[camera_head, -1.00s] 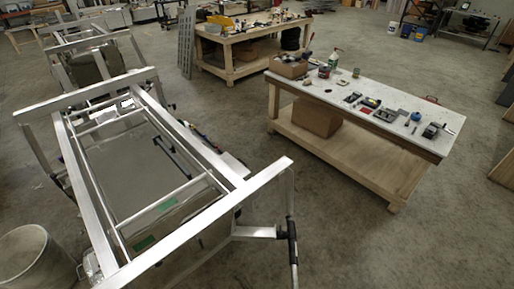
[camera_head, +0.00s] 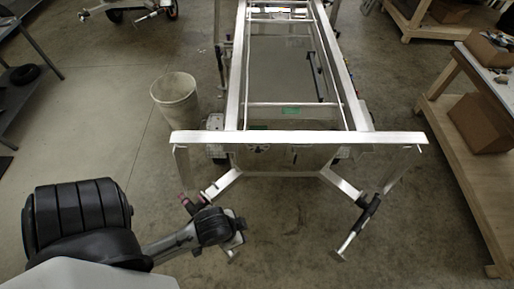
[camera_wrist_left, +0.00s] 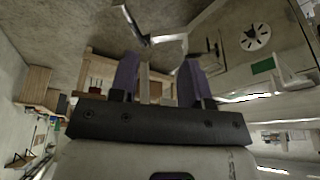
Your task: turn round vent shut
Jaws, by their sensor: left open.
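The round vent (camera_wrist_left: 255,37) is a pale disc with dark slots around a dark centre, set in the trailer's front panel. In the left wrist view it is at the upper right, beyond and to the right of my fingers. In the head view a small dark mark on the panel (camera_head: 258,148) appears to be it, too small to read. My left gripper (camera_wrist_left: 158,62) has two purple fingers, apart and empty, not touching the vent. In the head view my left arm reaches in from the lower left, its fingers unclear, below the panel. My right gripper is not in view.
The aluminium trailer frame (camera_head: 300,138) stands ahead, with a jack leg (camera_head: 366,212) at its front right. A pale bin (camera_head: 176,100) stands left of it. A wooden workbench (camera_head: 462,150) is at right. Bare floor lies between.

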